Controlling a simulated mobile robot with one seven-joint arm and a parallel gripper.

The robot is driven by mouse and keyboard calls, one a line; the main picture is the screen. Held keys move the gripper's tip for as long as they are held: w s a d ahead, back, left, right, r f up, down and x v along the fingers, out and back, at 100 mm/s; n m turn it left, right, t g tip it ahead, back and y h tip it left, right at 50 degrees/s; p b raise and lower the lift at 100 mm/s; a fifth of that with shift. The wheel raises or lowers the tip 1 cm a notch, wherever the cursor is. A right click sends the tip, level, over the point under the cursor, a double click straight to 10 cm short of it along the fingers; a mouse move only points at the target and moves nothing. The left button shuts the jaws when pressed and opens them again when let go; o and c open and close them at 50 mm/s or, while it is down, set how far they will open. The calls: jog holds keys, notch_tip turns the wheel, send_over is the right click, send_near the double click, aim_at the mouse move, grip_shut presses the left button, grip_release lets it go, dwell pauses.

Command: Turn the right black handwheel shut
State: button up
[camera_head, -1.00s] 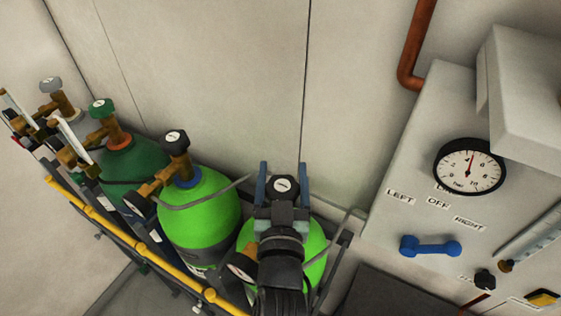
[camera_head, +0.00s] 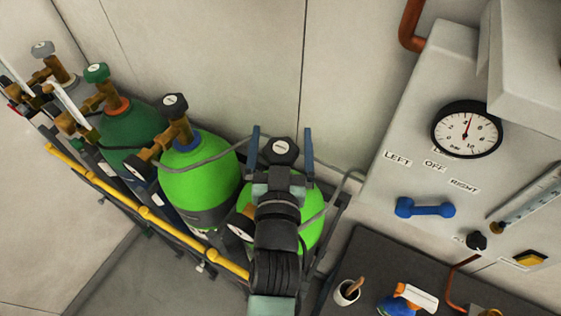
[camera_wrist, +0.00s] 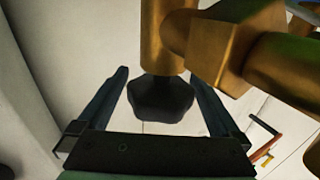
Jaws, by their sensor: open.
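The right black handwheel (camera_head: 279,151) tops the valve of the right bright green cylinder (camera_head: 310,228). My gripper (camera_head: 282,132) is open, with one blue finger on each side of this handwheel. In the wrist view, the dark lobed handwheel (camera_wrist: 160,98) sits between the spread fingers of my gripper (camera_wrist: 159,76), below the brass valve stem (camera_wrist: 165,40). Gaps show on both sides, so the fingers appear not to touch it. My wrist hides much of the right cylinder and its valve in the head view.
The left black handwheel (camera_head: 174,105) tops the neighbouring green cylinder (camera_head: 200,180). A yellow rail (camera_head: 150,213) runs along the front of the cylinders. A panel with a gauge (camera_head: 467,129) and blue lever (camera_head: 425,208) stands right, above a dark bench (camera_head: 375,262) holding a cup (camera_head: 346,292).

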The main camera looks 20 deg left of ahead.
jog(key=b+v, duration=0.5)
jog(key=v, duration=0.7)
jog(key=shift+s+d, duration=0.15)
jog(key=shift+s, duration=0.05)
jog(key=w+d+r+t+h+b, duration=0.1)
jog(key=w+r+t, duration=0.2)
jog(key=r, duration=0.6)
jog(key=w+d+r+t+b, duration=0.15)
jog(key=w+r, duration=0.25)
jog(key=r, duration=0.4)
jog(key=s+d+r+m+t+h, duration=0.1)
jog(key=s+d+r+t, duration=0.1)
jog(key=r, duration=0.7)
jog(key=s+d+r+m+t+h+b, duration=0.1)
jog(key=s+d+r+t+h, duration=0.1)
jog(key=r, duration=0.8)
jog(key=shift+s+d+r+m+t+h+b, duration=0.3)
jog(key=shift+d+m+t, duration=0.1)
jog(key=shift+d+t, duration=0.4)
jog(key=shift+f, duration=0.1)
